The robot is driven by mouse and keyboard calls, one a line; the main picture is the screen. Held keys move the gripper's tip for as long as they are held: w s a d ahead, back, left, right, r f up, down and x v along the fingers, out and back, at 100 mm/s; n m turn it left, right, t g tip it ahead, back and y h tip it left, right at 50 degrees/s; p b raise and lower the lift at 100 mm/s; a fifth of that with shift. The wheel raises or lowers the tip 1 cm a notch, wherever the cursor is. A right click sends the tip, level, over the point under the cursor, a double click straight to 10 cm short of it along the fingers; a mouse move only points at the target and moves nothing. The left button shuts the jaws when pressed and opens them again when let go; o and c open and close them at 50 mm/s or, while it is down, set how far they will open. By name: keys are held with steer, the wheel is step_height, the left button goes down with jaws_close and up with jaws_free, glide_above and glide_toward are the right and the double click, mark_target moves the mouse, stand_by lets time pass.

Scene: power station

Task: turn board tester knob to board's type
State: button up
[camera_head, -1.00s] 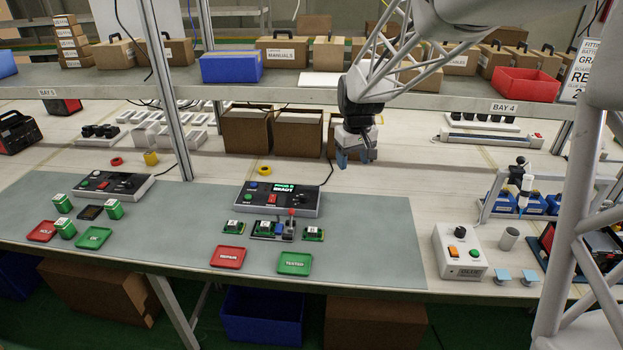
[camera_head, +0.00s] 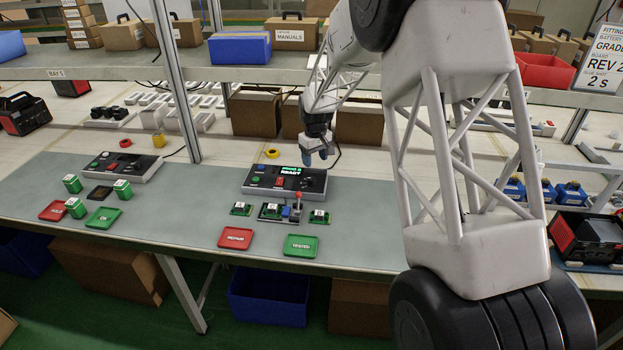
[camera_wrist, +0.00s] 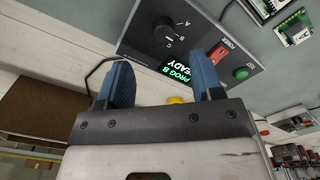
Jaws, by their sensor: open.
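The board tester (camera_head: 286,180) is a dark console with a lit green display, buttons and a red power switch. In the wrist view its black round knob (camera_wrist: 167,32) is surrounded by letters A, B and C, and its display (camera_wrist: 181,67) reads PROG B READY. A green board (camera_head: 271,211) sits in the fixture in front of the tester, beside a red-tipped lever; its label is too small to read surely. My gripper (camera_head: 318,156) is open and empty above the tester's right rear part. In the wrist view the blue fingers (camera_wrist: 164,82) are apart, short of the knob.
Loose boards lie left (camera_head: 241,209) and right (camera_head: 320,217) of the fixture. A red tray (camera_head: 235,238) and a green tray (camera_head: 301,245) are in front. A second console (camera_head: 121,165) stands left. A shelf and its upright post (camera_head: 177,80) are behind.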

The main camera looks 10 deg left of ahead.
mark_target(311, 178)
steer(key=shift+w+a+f, duration=0.25)
steer(key=shift+a+f, duration=0.1)
steer(key=shift+f, duration=0.1)
steer(key=shift+w+a+f, duration=0.2)
steer(key=shift+a+f, duration=0.15)
steer(key=shift+f, duration=0.1)
steer(key=shift+f, duration=3.85)
steer(key=shift+c, duration=0.3)
steer(key=c, duration=0.9)
steer(key=shift+o, duration=0.2)
